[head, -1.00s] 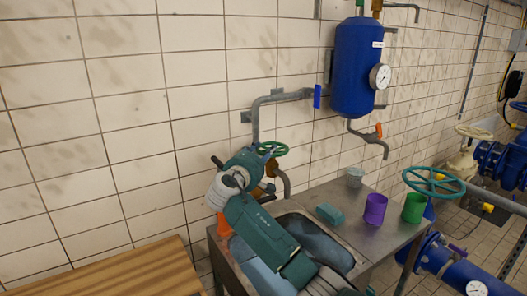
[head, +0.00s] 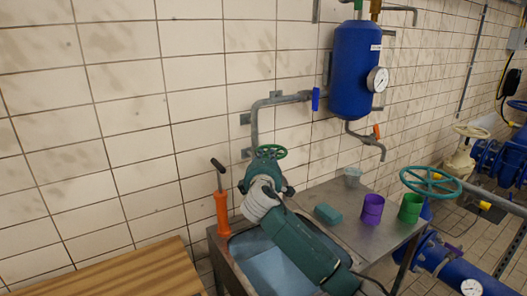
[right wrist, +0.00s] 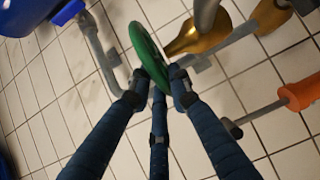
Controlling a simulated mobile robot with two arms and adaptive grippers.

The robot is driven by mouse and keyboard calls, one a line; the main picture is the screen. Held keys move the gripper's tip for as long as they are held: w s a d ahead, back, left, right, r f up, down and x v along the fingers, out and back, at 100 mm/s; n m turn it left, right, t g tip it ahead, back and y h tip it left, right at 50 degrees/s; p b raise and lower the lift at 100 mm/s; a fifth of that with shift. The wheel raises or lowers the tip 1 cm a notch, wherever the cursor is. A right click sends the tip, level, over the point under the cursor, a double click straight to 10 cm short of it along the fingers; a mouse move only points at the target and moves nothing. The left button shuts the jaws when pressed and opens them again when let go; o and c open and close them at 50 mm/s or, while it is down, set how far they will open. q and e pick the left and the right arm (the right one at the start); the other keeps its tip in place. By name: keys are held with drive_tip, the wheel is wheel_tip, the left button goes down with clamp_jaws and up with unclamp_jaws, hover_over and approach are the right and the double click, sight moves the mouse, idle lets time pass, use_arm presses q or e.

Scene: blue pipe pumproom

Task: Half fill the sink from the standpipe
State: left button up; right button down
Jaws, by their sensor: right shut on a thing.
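The standpipe's green handwheel (head: 271,151) stands by the tiled wall above the steel sink (head: 214,246). My right gripper (head: 268,170) is at the wheel, and its arm reaches across the sink. In the right wrist view my right gripper (right wrist: 163,82) is shut on the rim of the green handwheel (right wrist: 146,52), beside the brass valve body (right wrist: 198,38). The standpipe's spout is hidden behind my gripper in the head view. The basin looks pale blue inside; I cannot tell the water level. My left gripper is out of view.
An orange tool (head: 222,212) stands upright at the sink's back left corner. A teal sponge (head: 328,213), a purple cup (head: 372,209), a green cup (head: 410,208) and a grey cup (head: 353,176) stand on the drainboard. A wooden bench (head: 150,275) is at left.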

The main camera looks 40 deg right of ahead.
drive_tip(key=shift+s+d+n+t+y, duration=0.1)
drive_tip(key=shift+s+n+t+y, duration=0.1)
drive_tip(key=shift+n+t+y, duration=0.3)
drive_tip(key=shift+f, duration=0.1)
drive_tip(key=c, duration=1.6)
unclamp_jaws()
drive_tip(key=v, duration=1.2)
